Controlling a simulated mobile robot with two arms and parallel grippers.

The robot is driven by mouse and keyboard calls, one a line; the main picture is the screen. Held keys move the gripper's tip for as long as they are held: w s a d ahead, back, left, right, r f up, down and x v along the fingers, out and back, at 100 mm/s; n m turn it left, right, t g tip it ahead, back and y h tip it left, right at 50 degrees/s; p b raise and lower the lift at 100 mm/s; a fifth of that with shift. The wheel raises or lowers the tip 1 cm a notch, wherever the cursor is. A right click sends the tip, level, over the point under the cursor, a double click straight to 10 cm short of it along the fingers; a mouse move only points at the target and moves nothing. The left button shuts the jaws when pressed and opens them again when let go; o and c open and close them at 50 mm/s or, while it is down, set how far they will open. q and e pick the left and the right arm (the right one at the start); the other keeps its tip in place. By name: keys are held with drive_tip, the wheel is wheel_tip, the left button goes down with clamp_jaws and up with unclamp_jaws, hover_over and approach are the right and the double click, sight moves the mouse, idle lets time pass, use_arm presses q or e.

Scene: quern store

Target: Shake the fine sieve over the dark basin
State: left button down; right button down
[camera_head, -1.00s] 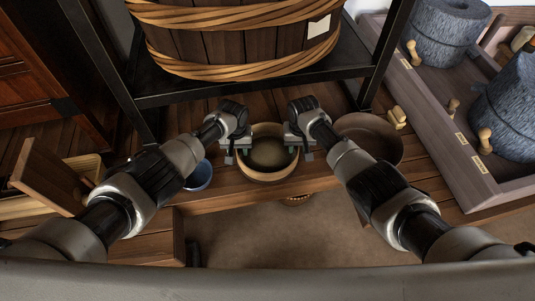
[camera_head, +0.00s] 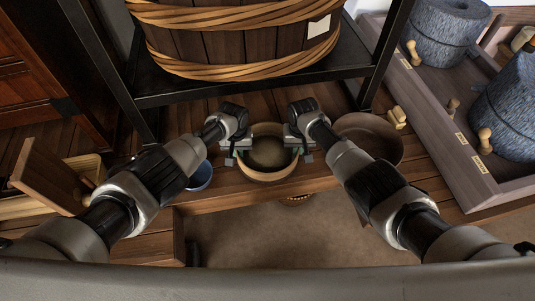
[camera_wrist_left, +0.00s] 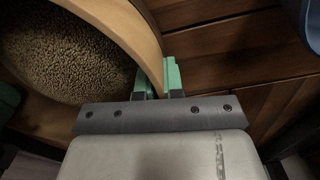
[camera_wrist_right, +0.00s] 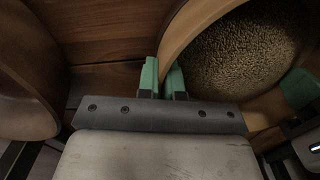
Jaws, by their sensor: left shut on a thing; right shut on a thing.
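The round sieve with a pale wooden rim (camera_head: 266,175) stands between my grippers in the head view. Grainy brown stuff or mesh shows inside it in the left wrist view (camera_wrist_left: 70,50); I cannot tell which. My left gripper (camera_head: 238,152) is shut on the left side of its rim, one green finger inside and one outside. My right gripper (camera_head: 301,150) is shut on the right side of the rim in the same way. The dark brown basin (camera_head: 380,148) stands close to the right of the sieve and looks empty. It also shows in the right wrist view (camera_wrist_right: 22,95).
A small blue bowl (camera_head: 201,177) stands left of the sieve on the wooden planks. A large wooden tub (camera_head: 240,45) sits on a black-framed shelf behind. Stone querns (camera_head: 445,30) stand in a wooden tray at the right. An open wooden box (camera_head: 50,175) lies at the left.

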drive_tip(key=shift+r, duration=0.1)
